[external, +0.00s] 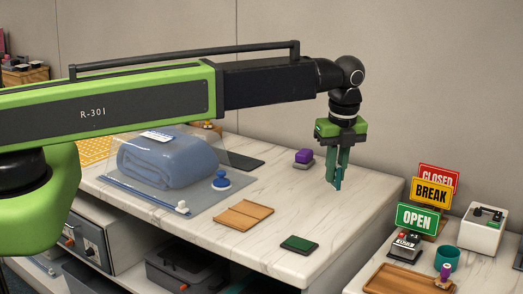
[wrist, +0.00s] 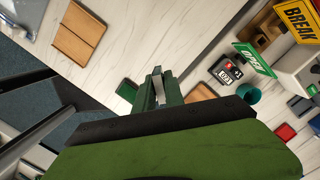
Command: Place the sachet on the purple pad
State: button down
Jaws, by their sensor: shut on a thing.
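My gripper (external: 337,186) hangs from the arm above the white marble counter, pointing down, with its green fingers close together. In the wrist view the fingers (wrist: 159,76) are shut on a small pale grey thing, the sachet (wrist: 159,92), mostly hidden between them. In the external view the fingers cover it. A purple piece (external: 304,155) sits on a small grey base at the back of the counter, left of my gripper. I cannot tell whether it is the purple pad. It does not show in the wrist view.
A dark green pad (external: 299,244) lies near the counter's front edge, and a brown folding board (external: 244,214) lies left of it. A folded blue blanket (external: 166,160) is on the left. Signs (external: 417,218) and a wooden tray (external: 400,283) stand on the right.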

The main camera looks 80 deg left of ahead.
jog(key=w+a+r+m+p, duration=0.15)
jog(key=w+a, duration=0.25)
jog(key=a, duration=0.4)
jog(key=b, duration=0.5)
send_over(299, 153)
jog(key=f, duration=0.4)
jog(key=shift+s+d, duration=0.1)
jog(key=shift+d, duration=0.3)
notch_tip(299, 153, down, 4)
jog(key=b, duration=0.3)
jog(key=shift+f+b, duration=0.15)
jog(key=shift+b, duration=0.25)
jog(key=shift+d+r, duration=0.1)
jog(key=shift+r, duration=0.15)
jog(key=shift+f, duration=0.15)
jog(key=c, duration=1.4)
grip_release()
jog(key=shift+c, duration=0.2)
